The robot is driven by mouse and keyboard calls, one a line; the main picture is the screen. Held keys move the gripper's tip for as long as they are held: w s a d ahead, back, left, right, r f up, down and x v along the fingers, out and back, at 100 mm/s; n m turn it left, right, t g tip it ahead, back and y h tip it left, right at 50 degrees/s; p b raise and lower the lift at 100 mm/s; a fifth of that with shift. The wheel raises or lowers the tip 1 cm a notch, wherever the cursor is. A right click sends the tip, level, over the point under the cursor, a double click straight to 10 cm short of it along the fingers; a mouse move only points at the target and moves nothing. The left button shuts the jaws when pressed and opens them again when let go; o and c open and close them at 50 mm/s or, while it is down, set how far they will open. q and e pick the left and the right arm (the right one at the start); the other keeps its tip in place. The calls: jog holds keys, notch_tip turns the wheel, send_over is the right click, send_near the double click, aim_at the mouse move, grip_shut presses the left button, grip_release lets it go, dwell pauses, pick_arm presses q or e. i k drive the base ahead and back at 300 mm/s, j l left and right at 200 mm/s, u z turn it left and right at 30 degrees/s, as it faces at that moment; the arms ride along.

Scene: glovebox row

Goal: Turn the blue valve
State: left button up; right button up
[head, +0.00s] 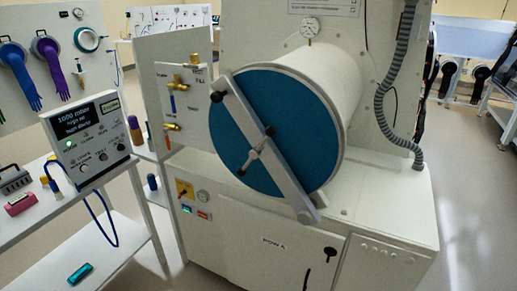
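The blue valve (173,103) appears to be the small blue lever on the white panel (197,137) left of the round chamber door. The lever looks upright, between brass fittings above and below it. The upper brass fitting (178,83) and lower brass fitting (172,127) stick out from the panel. The labels on the panel are too small to read. Neither of my grippers is in view.
A large blue round door (228,137) with a diagonal grey bar (284,178) closes the white chamber (325,84). A control box (90,137) with a cable stands on a white cart (75,217) at left. Open floor (471,220) shows at right.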

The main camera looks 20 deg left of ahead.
aim_at(173, 101)
jog(key=i+j+u, duration=0.1)
jog(key=j+u, duration=0.15)
jog(key=j, duration=0.15)
jog(key=i+j+u, duration=0.2)
jog(key=j, duration=0.2)
jog(key=i+j+u, duration=0.1)
jog(key=j+u, duration=0.15)
jog(key=i+j+u, duration=0.25)
jog(key=j, duration=0.15)
jog(key=j+z, duration=0.1)
jog(key=z, duration=0.35)
jog(key=i+j+z, duration=0.1)
jog(key=z, duration=0.35)
jog(key=j+z, duration=0.1)
jog(key=z, duration=0.35)
